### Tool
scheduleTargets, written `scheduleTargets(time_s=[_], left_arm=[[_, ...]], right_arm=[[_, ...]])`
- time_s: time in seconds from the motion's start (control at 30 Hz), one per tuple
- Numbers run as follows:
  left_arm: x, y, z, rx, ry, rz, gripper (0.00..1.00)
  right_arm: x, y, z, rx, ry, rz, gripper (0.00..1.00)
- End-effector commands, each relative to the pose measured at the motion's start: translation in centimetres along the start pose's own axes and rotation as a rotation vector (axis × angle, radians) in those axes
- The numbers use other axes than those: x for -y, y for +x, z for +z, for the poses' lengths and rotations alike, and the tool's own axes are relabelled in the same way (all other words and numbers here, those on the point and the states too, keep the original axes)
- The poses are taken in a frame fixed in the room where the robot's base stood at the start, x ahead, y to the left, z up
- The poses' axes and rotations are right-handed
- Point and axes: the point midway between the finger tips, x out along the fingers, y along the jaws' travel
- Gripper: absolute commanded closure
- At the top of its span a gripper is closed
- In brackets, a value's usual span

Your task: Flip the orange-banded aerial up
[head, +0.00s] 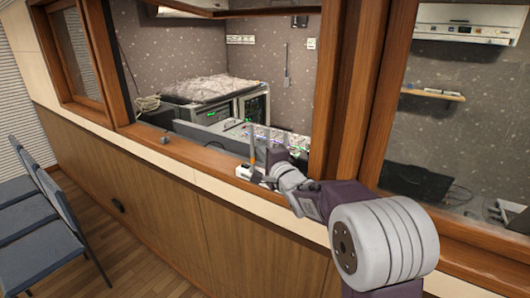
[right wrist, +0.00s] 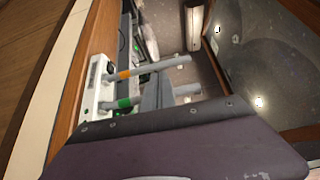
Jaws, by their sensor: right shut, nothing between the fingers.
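The orange-banded aerial (head: 252,139) is a grey rod that stands roughly upright on a small white box (head: 243,172) on the window ledge. In the right wrist view the aerial (right wrist: 160,67) runs out from the white box (right wrist: 96,92), with its orange band near the base. A green-banded aerial (right wrist: 124,103) stands beside it, roughly parallel and partly hidden behind my gripper. My right gripper (head: 268,160) is shut and empty, close to the right of the orange-banded aerial. Its fingers (right wrist: 153,96) show next to the aerials; I cannot tell whether they touch. My left gripper is out of view.
The wooden window frame post (head: 350,90) rises just right of my gripper. A fader console (head: 270,136) and equipment racks (head: 245,105) are behind the opening. Blue-grey chairs (head: 30,225) stand at the left. The ledge (head: 185,165) left of the box is mostly clear.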

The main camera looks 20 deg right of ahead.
Motion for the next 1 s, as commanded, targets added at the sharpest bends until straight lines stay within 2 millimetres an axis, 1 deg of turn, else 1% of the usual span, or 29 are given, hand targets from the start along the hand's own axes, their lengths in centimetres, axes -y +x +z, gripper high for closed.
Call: scheduleTargets(time_s=[0.17, 0.5, 0.6, 0.7, 0.9, 0.97, 1.0], left_arm=[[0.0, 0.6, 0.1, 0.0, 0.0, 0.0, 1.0], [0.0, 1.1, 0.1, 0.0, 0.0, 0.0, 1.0], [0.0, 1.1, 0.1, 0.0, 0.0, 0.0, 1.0], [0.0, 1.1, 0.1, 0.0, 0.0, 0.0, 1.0], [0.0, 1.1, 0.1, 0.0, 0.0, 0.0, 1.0], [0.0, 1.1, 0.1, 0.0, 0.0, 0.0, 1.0], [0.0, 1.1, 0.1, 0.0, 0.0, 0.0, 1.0]], right_arm=[[-0.2, -2.3, 0.0, 0.0, -0.002, 0.0, 1.0], [-0.1, -8.6, 0.0, -0.002, -0.001, -0.001, 1.0], [-0.1, -9.6, 0.0, -0.001, -0.001, -0.001, 1.0], [-0.2, -10.0, 0.0, 0.0, 0.0, 0.0, 1.0], [-0.2, -10.0, 0.1, 0.001, -0.001, 0.001, 1.0], [-0.3, -9.8, 0.8, 0.017, 0.0, 0.003, 1.0], [-0.9, -9.6, 1.9, 0.043, 0.002, 0.015, 1.0]])
